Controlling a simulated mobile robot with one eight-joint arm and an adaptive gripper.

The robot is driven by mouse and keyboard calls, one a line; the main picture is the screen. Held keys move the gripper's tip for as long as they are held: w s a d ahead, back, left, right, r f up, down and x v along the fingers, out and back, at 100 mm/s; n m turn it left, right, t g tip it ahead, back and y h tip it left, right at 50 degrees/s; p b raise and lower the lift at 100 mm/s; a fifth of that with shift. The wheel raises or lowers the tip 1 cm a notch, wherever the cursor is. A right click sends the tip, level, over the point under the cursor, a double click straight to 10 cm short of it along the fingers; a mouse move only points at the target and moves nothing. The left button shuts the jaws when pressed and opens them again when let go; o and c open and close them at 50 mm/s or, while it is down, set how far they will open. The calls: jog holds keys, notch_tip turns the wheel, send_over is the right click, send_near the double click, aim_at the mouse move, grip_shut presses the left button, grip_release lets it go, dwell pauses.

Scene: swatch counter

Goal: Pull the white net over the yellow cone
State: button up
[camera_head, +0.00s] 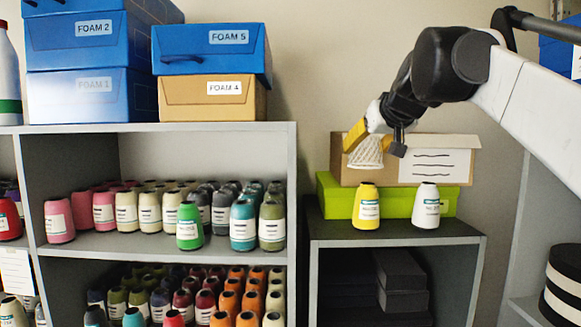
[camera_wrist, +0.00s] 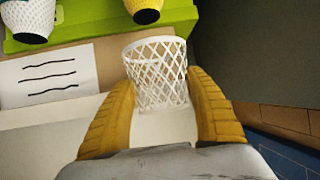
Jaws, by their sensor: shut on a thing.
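The yellow cone (camera_head: 366,206) stands upright on top of the dark grey cabinet, with a pale label on its front. In the wrist view the yellow cone (camera_wrist: 143,8) is partly cut off at the top edge. The white net (camera_head: 366,152) is an open lattice sleeve, held in the air above the yellow cone and apart from it. My gripper (camera_head: 375,138) has yellow fingers shut on the white net. In the wrist view the white net (camera_wrist: 158,73) sits between the fingertips of my gripper (camera_wrist: 165,110).
A white cone (camera_head: 425,206) stands just right of the yellow one. Behind them are a lime green box (camera_head: 450,198) and a cardboard box (camera_head: 467,145) with a white label. The grey cabinet top (camera_head: 400,231) is clear in front. Shelves of coloured cones stand left.

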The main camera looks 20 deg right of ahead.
aim_at(371, 197)
jog(key=shift+v, duration=0.85)
jog(key=shift+s+f+b, duration=0.35)
jog(key=shift+s+b, duration=0.05)
jog(key=shift+w+f+b, duration=0.2)
jog(key=shift+f+b, duration=0.15)
jog(key=shift+f, duration=0.1)
jog(key=shift+w+f+b, duration=0.25)
jog(key=shift+f+b, duration=0.1)
jog(key=shift+f, duration=0.1)
jog(key=shift+s+f+b, duration=0.3)
jog(key=shift+f+b, duration=0.3)
jog(key=shift+b, duration=0.1)
jog(key=shift+w+f, duration=0.25)
jog(key=shift+f, duration=0.2)
jog(key=shift+s+f+b, duration=0.15)
jog(key=shift+f+b, duration=2.55)
jog(key=shift+f, duration=1.65)
